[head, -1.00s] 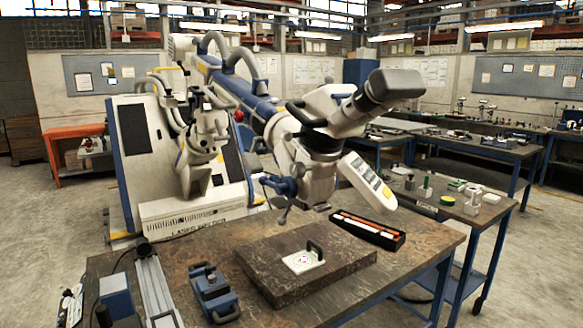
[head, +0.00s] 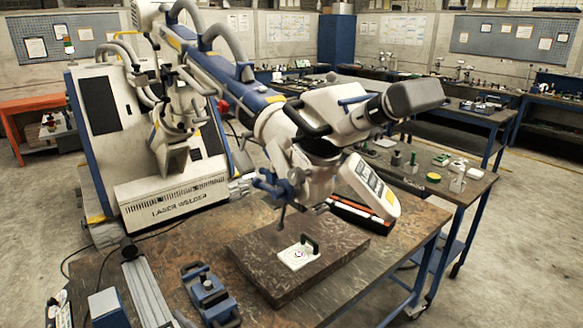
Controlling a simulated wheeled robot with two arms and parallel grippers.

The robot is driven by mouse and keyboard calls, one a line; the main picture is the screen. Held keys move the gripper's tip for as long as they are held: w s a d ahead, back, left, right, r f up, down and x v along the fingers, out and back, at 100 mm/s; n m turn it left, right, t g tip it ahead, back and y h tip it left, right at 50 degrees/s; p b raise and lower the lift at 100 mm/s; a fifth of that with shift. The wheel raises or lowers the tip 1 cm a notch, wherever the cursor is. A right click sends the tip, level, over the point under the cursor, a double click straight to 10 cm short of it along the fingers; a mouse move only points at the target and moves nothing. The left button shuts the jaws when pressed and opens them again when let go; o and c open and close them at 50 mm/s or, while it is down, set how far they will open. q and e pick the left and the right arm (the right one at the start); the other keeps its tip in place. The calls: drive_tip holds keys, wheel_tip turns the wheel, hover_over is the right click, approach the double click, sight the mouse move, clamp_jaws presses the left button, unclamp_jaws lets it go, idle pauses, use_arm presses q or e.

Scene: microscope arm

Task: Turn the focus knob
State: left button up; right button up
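The microscope head (head: 330,118) hangs over the table on a blue-and-white arm. A blue focus knob (head: 268,186) with a small lever sits low on its left side. A light grey, finger-like shape just left of the knob looks to be my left gripper (head: 241,188). It is small and partly hidden, so I cannot tell whether it touches the knob or how far its fingers are apart. My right gripper is not in view.
The laser welder cabinet (head: 165,200) stands left of the microscope. A dark stone slab (head: 262,270) with a white plate (head: 299,254) lies below the head. A blue vise (head: 208,291) and a metal rail (head: 146,288) are at the front left. A black tray (head: 352,214) lies behind the slab.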

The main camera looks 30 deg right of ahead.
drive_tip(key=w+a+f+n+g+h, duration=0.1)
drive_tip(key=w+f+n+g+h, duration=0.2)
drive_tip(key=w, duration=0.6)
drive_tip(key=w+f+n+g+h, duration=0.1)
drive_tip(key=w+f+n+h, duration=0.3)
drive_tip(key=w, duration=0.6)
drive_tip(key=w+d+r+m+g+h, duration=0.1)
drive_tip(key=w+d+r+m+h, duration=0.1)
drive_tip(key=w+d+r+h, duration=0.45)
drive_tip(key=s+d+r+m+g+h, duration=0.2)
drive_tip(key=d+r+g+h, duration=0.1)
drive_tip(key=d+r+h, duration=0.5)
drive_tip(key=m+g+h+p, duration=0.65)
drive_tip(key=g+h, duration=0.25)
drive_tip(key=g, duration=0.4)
approach(292, 178)
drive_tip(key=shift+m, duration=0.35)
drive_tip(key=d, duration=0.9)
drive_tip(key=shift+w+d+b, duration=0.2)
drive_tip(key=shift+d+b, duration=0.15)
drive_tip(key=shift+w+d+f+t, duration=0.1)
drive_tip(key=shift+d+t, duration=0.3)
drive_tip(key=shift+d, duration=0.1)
